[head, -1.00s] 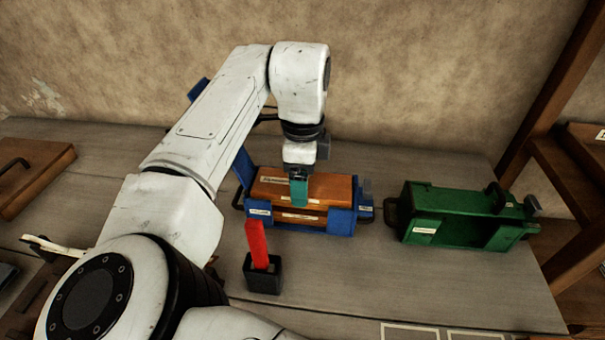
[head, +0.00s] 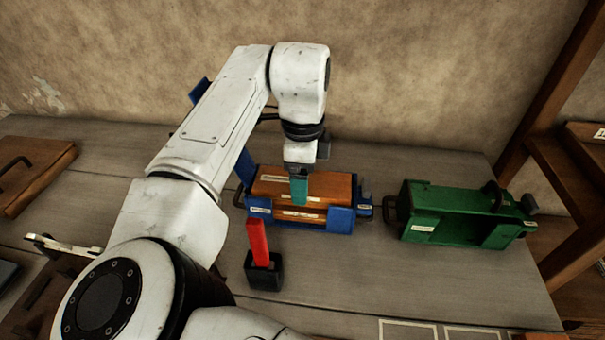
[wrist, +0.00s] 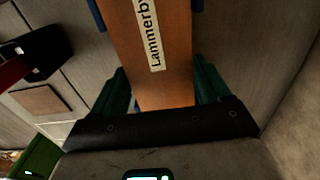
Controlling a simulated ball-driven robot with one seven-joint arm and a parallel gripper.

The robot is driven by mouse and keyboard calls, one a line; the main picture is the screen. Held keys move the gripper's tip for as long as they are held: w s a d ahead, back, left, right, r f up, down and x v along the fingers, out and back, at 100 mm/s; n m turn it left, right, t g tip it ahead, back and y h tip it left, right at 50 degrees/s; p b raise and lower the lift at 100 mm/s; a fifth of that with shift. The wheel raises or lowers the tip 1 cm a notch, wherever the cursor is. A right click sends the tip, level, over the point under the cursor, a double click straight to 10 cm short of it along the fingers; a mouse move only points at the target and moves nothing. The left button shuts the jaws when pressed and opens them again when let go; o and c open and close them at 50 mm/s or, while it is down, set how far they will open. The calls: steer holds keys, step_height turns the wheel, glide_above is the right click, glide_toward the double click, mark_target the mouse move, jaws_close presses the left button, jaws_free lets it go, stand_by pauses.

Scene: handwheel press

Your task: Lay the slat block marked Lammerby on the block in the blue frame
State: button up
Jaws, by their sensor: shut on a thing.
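The wooden slat block marked Lammerby (wrist: 150,60) fills the middle of the wrist view, its label readable. My gripper (head: 299,190) is shut on it; the teal fingers stand on either side of the wood in the wrist view (wrist: 168,88). In the head view the Lammerby block (head: 270,186) sits at the top of the blue frame (head: 341,220), level and lengthwise with it. Another wooden block (head: 297,214) with a pale label shows below it inside the frame. I cannot tell whether the two blocks touch.
A green frame (head: 450,228) stands to the right on the table. A red-handled thing (head: 258,243) stands in a black holder (head: 263,273) in front of the blue frame. A wooden board with a handle (head: 35,175) lies at the far left. The wall is close behind.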

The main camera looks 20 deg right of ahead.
steer(key=shift+f+p, duration=0.35)
steer(key=shift+f, duration=0.3)
stand_by(1.0)
steer(key=shift+p, duration=0.35)
stand_by(0.7)
steer(key=o, duration=1.2)
step_height(320, 180, up, 7)
steer(key=p, duration=0.6)
